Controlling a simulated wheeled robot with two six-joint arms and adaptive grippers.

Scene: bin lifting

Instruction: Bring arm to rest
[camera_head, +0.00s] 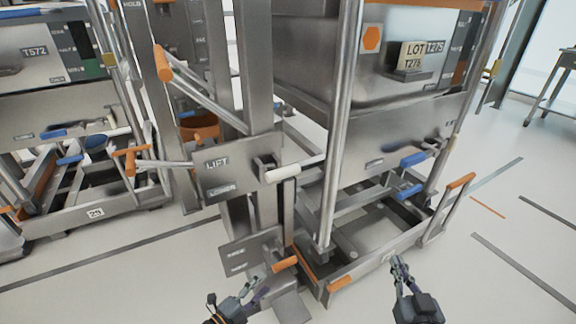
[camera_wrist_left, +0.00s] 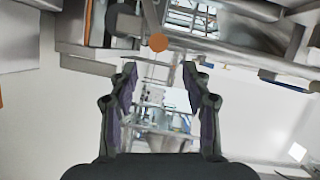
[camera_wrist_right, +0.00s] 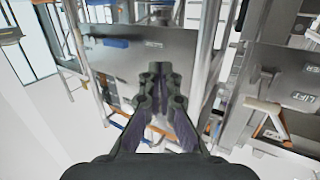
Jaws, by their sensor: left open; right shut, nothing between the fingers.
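My left gripper (camera_head: 262,290) is low in the head view, in front of the lift column's base and near an orange-tipped pedal (camera_head: 285,264). In the left wrist view its fingers (camera_wrist_left: 160,85) are spread wide with nothing between them. My right gripper (camera_head: 400,268) is at the lower right of the head view, in front of the wheeled metal frame. In the right wrist view its fingertips (camera_wrist_right: 160,72) are together and hold nothing. Both grippers look apart from the equipment, though the left one's gap to the pedal is hard to judge.
A lift column (camera_head: 230,165) marked LIFT and LOWER has a white-gripped lever (camera_head: 295,170). A large metal bin (camera_head: 345,75) with a LOT tag (camera_head: 412,54) stands on the right above the low frame (camera_head: 372,262). Another station (camera_head: 50,60) is at left. Open floor (camera_head: 500,270) lies at right.

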